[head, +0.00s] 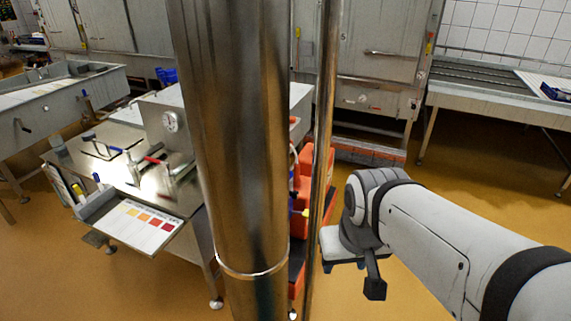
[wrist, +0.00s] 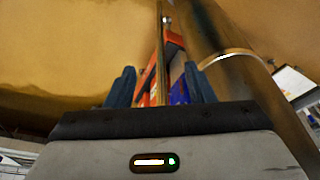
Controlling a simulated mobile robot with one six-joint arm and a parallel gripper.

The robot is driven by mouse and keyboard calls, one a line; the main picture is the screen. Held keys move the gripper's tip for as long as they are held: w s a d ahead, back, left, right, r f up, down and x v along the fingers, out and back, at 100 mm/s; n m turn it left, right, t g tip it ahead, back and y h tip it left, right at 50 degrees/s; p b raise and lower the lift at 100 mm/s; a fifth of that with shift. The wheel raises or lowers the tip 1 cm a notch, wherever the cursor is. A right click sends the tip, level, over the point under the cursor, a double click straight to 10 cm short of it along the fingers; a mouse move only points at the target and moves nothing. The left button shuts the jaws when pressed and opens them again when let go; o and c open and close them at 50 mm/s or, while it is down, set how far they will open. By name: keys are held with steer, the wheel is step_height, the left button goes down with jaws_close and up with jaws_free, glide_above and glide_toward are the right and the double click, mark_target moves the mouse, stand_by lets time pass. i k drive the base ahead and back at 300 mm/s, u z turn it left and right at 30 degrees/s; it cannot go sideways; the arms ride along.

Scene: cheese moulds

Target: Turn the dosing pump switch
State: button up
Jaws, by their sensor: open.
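No dosing pump switch can be made out clearly in either view. An orange-red unit (head: 304,185) stands behind the steel column in the head view, largely hidden by it and by a thin pipe. An orange and blue thing (wrist: 174,52) shows beyond the fingers in the wrist view, and I cannot tell whether it is the same unit. My gripper (wrist: 161,84) is open, with its two blue fingers apart and nothing held between them. In the head view my gripper (head: 344,262) hangs right of the column, above the floor.
A thick steel column (head: 240,150) and a thin pipe (head: 324,120) stand close in front. A steel workbench (head: 60,157) with a gauge box (head: 168,122) and a colour chart (head: 145,225) is at left. Open ochre floor (head: 470,195) lies at right.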

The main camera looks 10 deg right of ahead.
mark_target(294, 194)
steer(key=z, duration=0.4)
steer(key=k, duration=1.35)
steer(key=i, duration=1.9)
steer(key=z, duration=0.8)
